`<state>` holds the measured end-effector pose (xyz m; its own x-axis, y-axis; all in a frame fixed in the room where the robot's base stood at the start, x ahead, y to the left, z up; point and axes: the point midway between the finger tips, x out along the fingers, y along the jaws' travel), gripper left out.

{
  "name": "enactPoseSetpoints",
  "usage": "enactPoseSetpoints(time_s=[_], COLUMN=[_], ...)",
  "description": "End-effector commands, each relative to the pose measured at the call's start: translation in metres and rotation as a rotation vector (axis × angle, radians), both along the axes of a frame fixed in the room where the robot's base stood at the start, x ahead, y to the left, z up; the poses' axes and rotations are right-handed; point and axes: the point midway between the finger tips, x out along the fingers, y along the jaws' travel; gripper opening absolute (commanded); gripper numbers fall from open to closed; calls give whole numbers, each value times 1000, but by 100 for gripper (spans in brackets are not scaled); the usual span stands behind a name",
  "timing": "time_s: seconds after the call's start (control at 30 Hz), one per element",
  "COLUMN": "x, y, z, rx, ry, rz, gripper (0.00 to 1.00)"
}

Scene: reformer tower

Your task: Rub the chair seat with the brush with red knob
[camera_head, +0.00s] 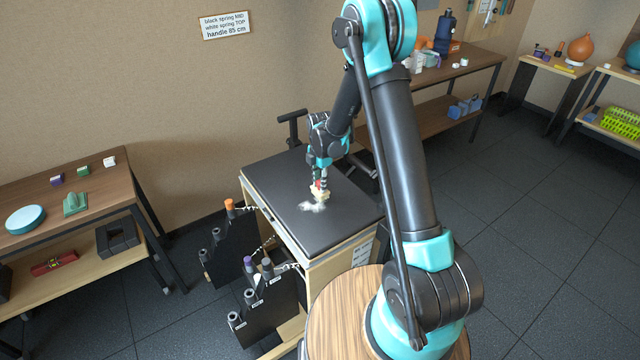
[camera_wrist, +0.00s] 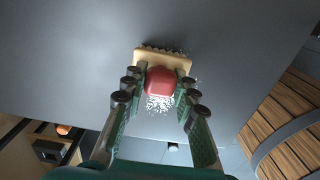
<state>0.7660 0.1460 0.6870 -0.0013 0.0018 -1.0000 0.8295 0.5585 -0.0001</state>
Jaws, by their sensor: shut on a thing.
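The brush (camera_wrist: 162,59) has a pale, light-wood body and a red knob (camera_wrist: 160,82). My gripper (camera_head: 319,178) is shut on the red knob, with a finger on each side of it in the wrist view (camera_wrist: 160,90). The chair seat (camera_head: 290,205) is a dark, flat padded top. The brush is low over its middle and appears to touch it. A patch of white powder (camera_head: 312,206) lies on the seat beside the brush. White specks also show around the brush in the wrist view. The underside of the brush is hidden.
Black stepped holders with chains and coloured knobs (camera_head: 262,290) stand at the seat's left front. A wooden table (camera_head: 100,205) with small items is at left. A round wooden top (camera_head: 340,310) is near the front. More shelves (camera_head: 480,75) stand at back right.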

Motion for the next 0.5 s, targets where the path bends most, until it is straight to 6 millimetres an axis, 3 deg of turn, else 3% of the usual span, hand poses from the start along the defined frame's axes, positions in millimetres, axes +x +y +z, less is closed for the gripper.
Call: enactPoseSetpoints(time_s=[0.5], x=[0], y=[0], z=[-6], rx=[0], ry=[0], rz=[0], gripper=[0])
